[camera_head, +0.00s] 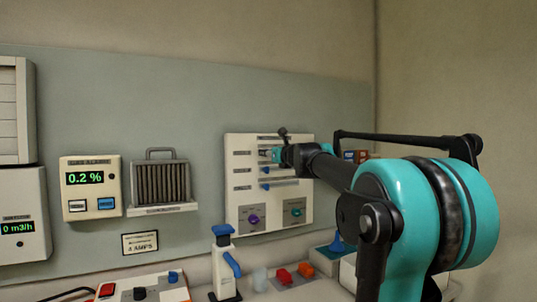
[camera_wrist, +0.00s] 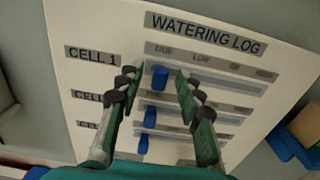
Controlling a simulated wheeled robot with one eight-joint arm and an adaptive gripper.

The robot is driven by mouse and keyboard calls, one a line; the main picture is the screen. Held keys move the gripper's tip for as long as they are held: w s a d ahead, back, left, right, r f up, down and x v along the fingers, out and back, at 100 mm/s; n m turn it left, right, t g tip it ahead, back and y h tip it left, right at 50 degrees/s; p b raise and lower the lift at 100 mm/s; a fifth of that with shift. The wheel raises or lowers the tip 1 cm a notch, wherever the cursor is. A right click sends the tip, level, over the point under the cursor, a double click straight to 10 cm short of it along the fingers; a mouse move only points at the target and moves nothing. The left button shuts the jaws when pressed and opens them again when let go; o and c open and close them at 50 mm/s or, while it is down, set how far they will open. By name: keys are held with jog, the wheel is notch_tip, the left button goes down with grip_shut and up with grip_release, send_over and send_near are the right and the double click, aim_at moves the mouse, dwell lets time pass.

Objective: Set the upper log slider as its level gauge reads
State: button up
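The watering log panel (camera_head: 236,215) is on the wall, partly hidden by my arm. In the wrist view the same white panel (camera_wrist: 103,26) fills the middle, tilted. The upper slider's blue knob (camera_wrist: 159,77) is in the CELL 1 row, near the left end of its slot, below the first label, which seems to read DUE. My gripper (camera_wrist: 158,74) is open, with one finger on each side of this knob; contact cannot be told. In the head view my gripper (camera_head: 278,154) is at the panel's upper rows. I cannot make out a level gauge for this cell.
Two more blue knobs (camera_wrist: 150,116) (camera_wrist: 143,145) sit in the lower rows, close below my fingers. Purple and green knobs (camera_head: 253,219) (camera_head: 295,211) are at the panel's bottom. A blue-topped stand (camera_head: 223,262) and red and orange items (camera_head: 284,275) stand on the bench below.

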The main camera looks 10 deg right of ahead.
jog(key=shift+w, duration=0.15)
jog(key=shift+c, duration=0.3)
grip_shut()
